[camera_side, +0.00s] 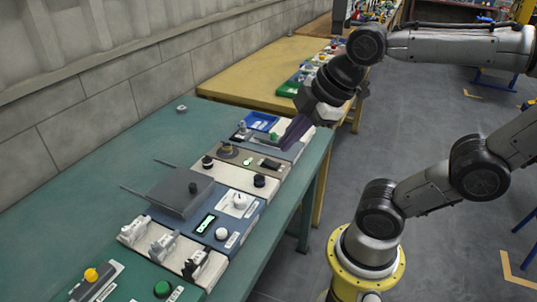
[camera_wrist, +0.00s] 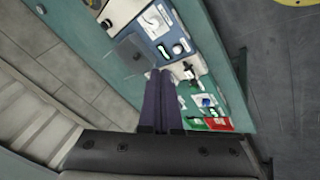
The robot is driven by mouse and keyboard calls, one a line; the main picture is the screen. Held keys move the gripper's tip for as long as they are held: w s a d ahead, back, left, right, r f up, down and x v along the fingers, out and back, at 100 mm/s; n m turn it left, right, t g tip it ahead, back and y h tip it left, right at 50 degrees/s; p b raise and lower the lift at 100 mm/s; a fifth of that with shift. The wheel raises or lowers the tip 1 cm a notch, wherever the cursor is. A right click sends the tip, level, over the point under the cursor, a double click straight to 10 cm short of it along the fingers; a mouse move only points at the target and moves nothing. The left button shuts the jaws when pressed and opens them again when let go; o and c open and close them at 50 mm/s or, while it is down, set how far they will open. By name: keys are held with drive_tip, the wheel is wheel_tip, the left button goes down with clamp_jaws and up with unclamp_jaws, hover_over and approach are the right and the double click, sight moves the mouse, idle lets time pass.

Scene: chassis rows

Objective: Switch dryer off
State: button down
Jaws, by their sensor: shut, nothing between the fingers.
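My gripper (camera_side: 292,138) is shut and empty, its dark purple fingers pointing down over the far end of the chassis rows; the fingers also show in the wrist view (camera_wrist: 160,75). I cannot read which control is labelled dryer. A blue-grey panel holds a white dial (camera_side: 239,201), a lit display (camera_side: 207,223) and a white knob (camera_side: 222,233). The panel beyond it has black knobs (camera_side: 259,181) and a yellow-and-black knob (camera_side: 227,150). A green knob (camera_side: 273,136) is close to my fingers.
A dark grey flap (camera_side: 180,190) stands over part of the blue-grey panel. A blue tray (camera_side: 262,122) lies at the far end. The near green panel has a green button (camera_side: 162,288) and a yellow knob (camera_side: 92,275).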

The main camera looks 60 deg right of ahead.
drive_tip(key=w+d+r+n, duration=0.1)
drive_tip(key=w+d+n, duration=0.3)
drive_tip(key=w+n, duration=0.3)
drive_tip(key=n+g, duration=0.1)
drive_tip(key=g, duration=0.3)
hover_over(267, 161)
drive_tip(key=s, duration=0.3)
wheel_tip(267, 161, down, 12)
drive_tip(key=r, duration=0.1)
drive_tip(key=shift+w+f, duration=0.25)
drive_tip(key=f, duration=0.4)
drive_tip(key=w+f, duration=0.1)
drive_tip(key=f, duration=0.4)
drive_tip(key=w+f, duration=0.1)
drive_tip(key=f, duration=0.4)
